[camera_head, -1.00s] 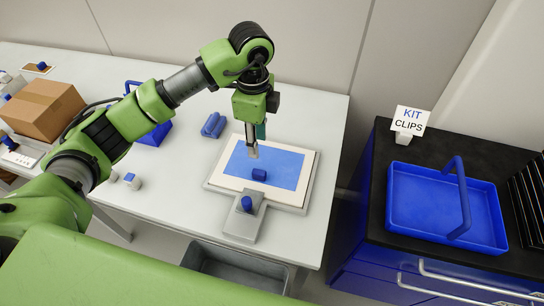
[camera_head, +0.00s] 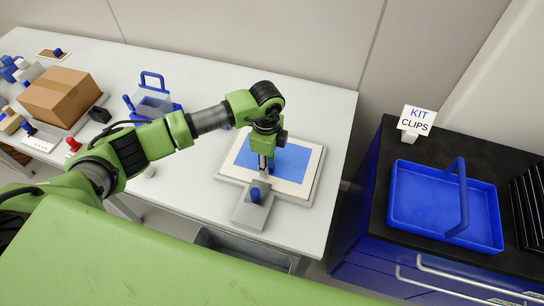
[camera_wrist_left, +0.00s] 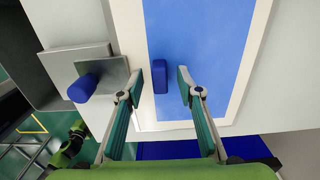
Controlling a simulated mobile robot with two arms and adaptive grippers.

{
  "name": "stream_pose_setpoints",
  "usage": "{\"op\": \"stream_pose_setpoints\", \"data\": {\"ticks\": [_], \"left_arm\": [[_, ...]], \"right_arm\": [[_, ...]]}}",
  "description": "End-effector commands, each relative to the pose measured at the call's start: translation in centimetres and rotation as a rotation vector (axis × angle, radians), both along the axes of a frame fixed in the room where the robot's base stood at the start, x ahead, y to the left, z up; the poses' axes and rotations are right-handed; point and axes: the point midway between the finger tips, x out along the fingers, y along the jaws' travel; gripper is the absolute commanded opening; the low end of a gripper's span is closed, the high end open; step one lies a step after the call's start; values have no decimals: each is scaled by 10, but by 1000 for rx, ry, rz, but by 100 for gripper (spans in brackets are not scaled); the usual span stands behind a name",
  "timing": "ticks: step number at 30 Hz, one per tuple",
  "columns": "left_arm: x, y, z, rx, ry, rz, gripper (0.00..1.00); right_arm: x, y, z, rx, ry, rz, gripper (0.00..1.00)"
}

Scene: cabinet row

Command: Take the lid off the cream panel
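The cream panel (camera_head: 312,172) lies on a grey plate on the white table, with a flat blue lid (camera_head: 293,160) on its middle. The lid also shows in the left wrist view (camera_wrist_left: 212,45). A small dark blue handle (camera_wrist_left: 159,76) stands up from the lid. My left gripper (camera_head: 265,170) points down over the lid near the handle. In the left wrist view its two fingers (camera_wrist_left: 159,88) are spread, one on each side of the handle, with gaps to both. Whether the fingertips reach down past the handle top is unclear. My right gripper is not in view.
A grey block with a blue knob (camera_head: 255,195) sits at the plate's front edge. A blue tray (camera_head: 410,222) with an arched handle stands on the dark cabinet at right, by a "KIT CLIPS" sign (camera_head: 417,122). A cardboard box (camera_head: 58,95) is at left.

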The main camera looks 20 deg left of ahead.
Motion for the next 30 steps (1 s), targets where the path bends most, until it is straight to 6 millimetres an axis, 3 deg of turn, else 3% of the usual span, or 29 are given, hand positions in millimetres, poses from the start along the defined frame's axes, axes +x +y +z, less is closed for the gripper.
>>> {"op": "stream_pose_setpoints", "data": {"ticks": [5,6,9,23,30], "left_arm": [[0,0,-1,0,0,-1,33],[0,0,0,0,0,0,23],[0,0,0,0,0,0,5],[1,0,5,-1,-2,0,5],[-1,-2,33,-2,-4,-2,5]], "right_arm": [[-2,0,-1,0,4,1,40],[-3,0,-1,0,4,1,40],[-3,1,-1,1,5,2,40],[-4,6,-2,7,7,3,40],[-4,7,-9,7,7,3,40]]}}
